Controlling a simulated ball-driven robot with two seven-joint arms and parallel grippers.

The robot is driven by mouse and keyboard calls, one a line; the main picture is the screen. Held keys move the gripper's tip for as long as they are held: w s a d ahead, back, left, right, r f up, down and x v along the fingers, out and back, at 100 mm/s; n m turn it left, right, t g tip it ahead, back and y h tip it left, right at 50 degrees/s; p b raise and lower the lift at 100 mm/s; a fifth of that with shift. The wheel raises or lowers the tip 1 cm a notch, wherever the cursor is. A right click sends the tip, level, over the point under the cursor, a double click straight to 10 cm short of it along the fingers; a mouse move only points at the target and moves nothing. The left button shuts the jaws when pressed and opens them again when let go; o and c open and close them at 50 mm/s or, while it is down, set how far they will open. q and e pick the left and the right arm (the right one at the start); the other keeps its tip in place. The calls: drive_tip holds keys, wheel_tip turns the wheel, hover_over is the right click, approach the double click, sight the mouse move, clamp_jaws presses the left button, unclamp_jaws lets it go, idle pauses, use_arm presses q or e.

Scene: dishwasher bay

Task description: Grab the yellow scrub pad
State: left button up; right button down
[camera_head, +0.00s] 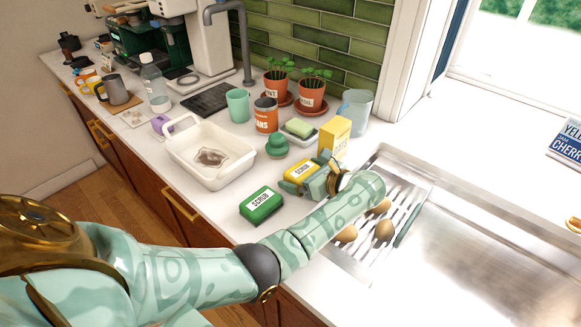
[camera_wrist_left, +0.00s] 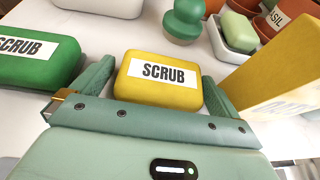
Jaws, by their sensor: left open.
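The yellow scrub pad (camera_head: 298,171) lies on the white counter with a "SCRUB" label on top. In the left wrist view the yellow scrub pad (camera_wrist_left: 160,82) sits between the two fingers of my left gripper (camera_wrist_left: 158,90). The gripper is open, with one finger on each side of the pad; I cannot tell whether they touch it. In the head view my left gripper (camera_head: 312,180) covers part of the pad's right side. My right gripper is not in view.
A green scrub pad (camera_head: 262,205) lies to the left of the yellow one. A yellow box (camera_head: 334,137) stands close behind the gripper. A green stopper-shaped object (camera_head: 277,147), a soap dish (camera_head: 299,136) and a white basin (camera_head: 190,165) stand behind. The sink's slatted rack (camera_head: 396,195) holds several eggs.

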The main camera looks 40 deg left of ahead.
use_arm(q)
drive_tip(key=shift+d+r, duration=0.1)
drive_tip(key=shift+d, duration=0.35)
drive_tip(key=shift+d+r, duration=0.15)
drive_tip(key=shift+d, duration=0.05)
drive_tip(key=c, duration=0.5)
drive_tip(key=shift+a, duration=0.1)
drive_tip(key=c, duration=0.4)
drive_tip(key=shift+o, duration=0.2)
drive_tip(key=shift+a, duration=0.15)
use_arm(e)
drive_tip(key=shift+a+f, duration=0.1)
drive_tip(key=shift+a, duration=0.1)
